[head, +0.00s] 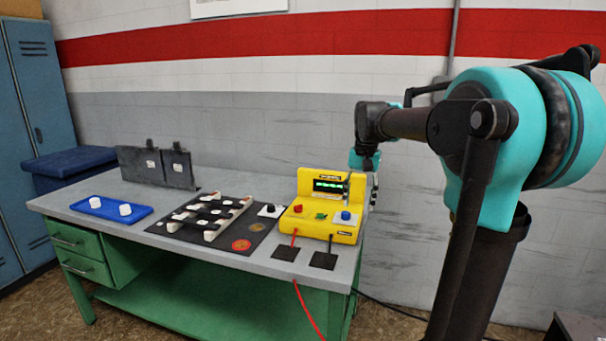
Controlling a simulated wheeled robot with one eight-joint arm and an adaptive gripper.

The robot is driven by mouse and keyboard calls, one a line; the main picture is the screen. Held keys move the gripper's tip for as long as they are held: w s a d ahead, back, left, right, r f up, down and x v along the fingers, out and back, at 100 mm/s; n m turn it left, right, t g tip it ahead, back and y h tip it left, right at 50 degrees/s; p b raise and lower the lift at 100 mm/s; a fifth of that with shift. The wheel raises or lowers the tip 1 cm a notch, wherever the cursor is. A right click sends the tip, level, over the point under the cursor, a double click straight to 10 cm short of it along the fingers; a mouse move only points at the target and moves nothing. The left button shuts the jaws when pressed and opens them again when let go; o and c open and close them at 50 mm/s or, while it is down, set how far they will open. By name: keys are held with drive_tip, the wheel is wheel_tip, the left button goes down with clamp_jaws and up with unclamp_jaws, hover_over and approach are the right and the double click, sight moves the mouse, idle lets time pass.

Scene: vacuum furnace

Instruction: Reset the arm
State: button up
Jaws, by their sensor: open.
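My arm stands at the right and reaches left toward the bench. My gripper (373,190) hangs down just right of the yellow device (331,230), partly hidden behind it. Its jaws are small in the picture; they look open, and I see nothing held in them. The yellow device stands on the right end of the bench, with a lit green display, a red knob and a blue knob.
The grey-topped green bench (120,212) bears a blue tray (108,211) with two white pieces, a dark mat (262,222) with a white rack (209,217), and dark upright plates (156,166). A red cable (308,312) hangs over the front edge. Blue lockers (30,130) stand left.

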drive_tip(key=s+d+f+n+t, duration=0.2)
drive_tip(key=s+f+n+t, duration=0.2)
drive_tip(key=s+f, duration=1.7)
wheel_tip(320, 180, down, 4)
drive_tip(key=shift+s+d+r+h, duration=0.1)
drive_tip(key=shift+s+d+h, duration=0.1)
drive_tip(key=shift+d+h, duration=0.15)
drive_tip(key=shift+c, duration=0.3)
